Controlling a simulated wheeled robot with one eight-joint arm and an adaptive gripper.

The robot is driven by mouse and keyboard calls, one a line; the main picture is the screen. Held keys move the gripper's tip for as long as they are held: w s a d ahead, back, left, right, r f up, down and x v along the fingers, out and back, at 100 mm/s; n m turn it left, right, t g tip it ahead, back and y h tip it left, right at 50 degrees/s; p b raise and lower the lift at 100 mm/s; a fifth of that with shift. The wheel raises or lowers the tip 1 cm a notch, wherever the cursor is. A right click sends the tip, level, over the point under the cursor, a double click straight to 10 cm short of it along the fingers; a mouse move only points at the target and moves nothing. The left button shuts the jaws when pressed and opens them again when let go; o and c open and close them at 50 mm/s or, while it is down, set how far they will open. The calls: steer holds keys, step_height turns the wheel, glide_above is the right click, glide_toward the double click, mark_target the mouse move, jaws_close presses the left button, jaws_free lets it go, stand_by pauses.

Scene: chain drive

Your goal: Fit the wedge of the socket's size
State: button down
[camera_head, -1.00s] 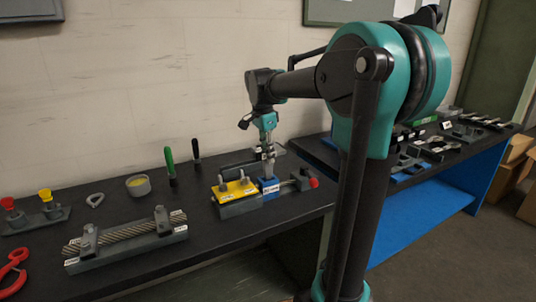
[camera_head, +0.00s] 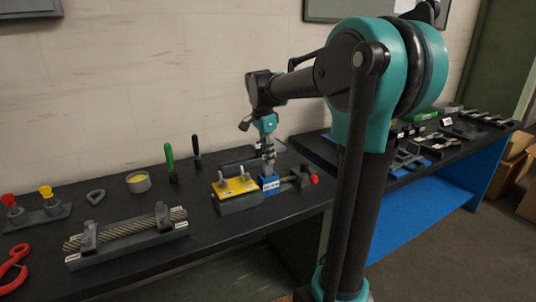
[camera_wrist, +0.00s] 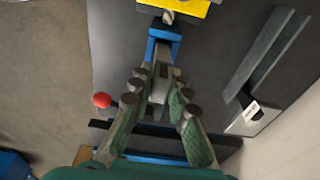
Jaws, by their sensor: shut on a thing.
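My gripper (camera_head: 268,152) points down over the blue block (camera_head: 270,185), which has a white label on its front. In the wrist view my gripper (camera_wrist: 158,88) is shut on a small grey piece (camera_wrist: 159,90), apparently a wedge. The blue block (camera_wrist: 165,32) is just beyond the fingertips there. I cannot tell whether the grey piece touches it or sits in it. A yellow-topped block (camera_head: 236,188) with upright grey pegs stands directly left of the blue block; its yellow edge shows in the wrist view (camera_wrist: 190,6).
A red knob (camera_head: 314,179) on a dark fixture is right of the blue block. A grey bar (camera_wrist: 265,55) lies behind. A rope fixture (camera_head: 130,240), a round tin (camera_head: 138,183) and upright handles (camera_head: 169,157) stand to the left. The front tabletop is clear.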

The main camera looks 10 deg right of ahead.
mark_target(268, 167)
steer(key=shift+f, duration=2.55)
stand_by(0.5)
steer(key=c, duration=1.4)
jaws_free()
steer(key=shift+o, duration=0.2)
